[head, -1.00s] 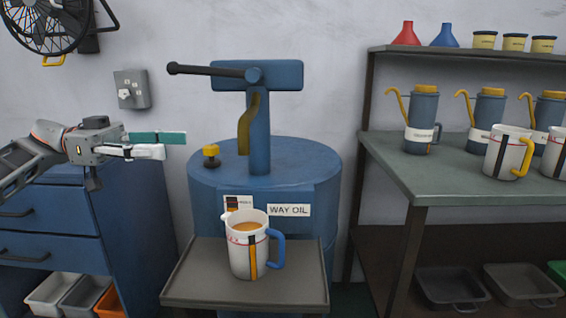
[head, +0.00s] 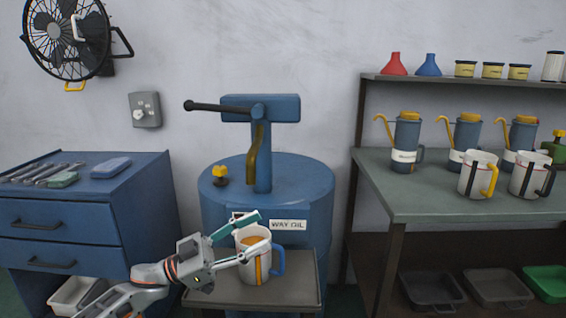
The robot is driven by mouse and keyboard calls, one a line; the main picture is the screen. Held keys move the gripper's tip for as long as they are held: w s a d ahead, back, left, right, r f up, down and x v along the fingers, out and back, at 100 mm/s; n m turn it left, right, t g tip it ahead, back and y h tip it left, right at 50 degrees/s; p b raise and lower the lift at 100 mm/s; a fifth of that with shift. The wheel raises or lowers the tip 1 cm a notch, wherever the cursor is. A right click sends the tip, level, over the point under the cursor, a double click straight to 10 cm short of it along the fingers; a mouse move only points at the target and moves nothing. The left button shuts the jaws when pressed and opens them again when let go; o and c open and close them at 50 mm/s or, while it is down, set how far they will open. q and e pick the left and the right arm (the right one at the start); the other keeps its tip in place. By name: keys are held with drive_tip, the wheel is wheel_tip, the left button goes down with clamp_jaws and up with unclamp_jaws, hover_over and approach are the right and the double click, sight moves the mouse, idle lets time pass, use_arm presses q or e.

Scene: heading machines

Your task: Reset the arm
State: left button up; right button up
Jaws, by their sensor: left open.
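My left gripper (head: 261,231) is open, its arm coming in from the lower left. Its two fingers, one teal and one white, point right at the white measuring jug (head: 262,270). The fingers overlap the jug's upper left part in the head view; I cannot tell whether they touch it. The jug has a blue handle on its right and amber liquid inside. It stands upright on the grey tray (head: 298,292) in front of the blue way oil drum (head: 316,205). My right gripper is not in view.
A pump with a black lever (head: 220,107) tops the drum. A blue drawer cabinet (head: 145,200) with tools stands left. A bench (head: 420,205) at right holds oil cans (head: 405,140) and more jugs (head: 478,176). A fan (head: 65,35) hangs upper left.

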use_arm(q)
drive_tip(key=s+a+f+n+t+y+p, duration=0.1)
drive_tip(key=s+a+f+n+y+p, duration=0.3)
drive_tip(key=s+f, duration=0.5)
drive_tip(key=s+a+f+n+t+y+p, duration=0.2)
drive_tip(key=s+f+y, duration=0.6)
drive_tip(key=s, duration=0.9)
drive_tip(key=s+a+f+n+t+y+p, duration=0.2)
drive_tip(key=s+a+f+n+y+p, duration=0.5)
drive_tip(key=s+f, duration=0.4)
drive_tip(key=shift+s+a+f+n, duration=0.3)
drive_tip(key=shift+s+f+n, duration=0.1)
drive_tip(key=shift+s, duration=0.5)
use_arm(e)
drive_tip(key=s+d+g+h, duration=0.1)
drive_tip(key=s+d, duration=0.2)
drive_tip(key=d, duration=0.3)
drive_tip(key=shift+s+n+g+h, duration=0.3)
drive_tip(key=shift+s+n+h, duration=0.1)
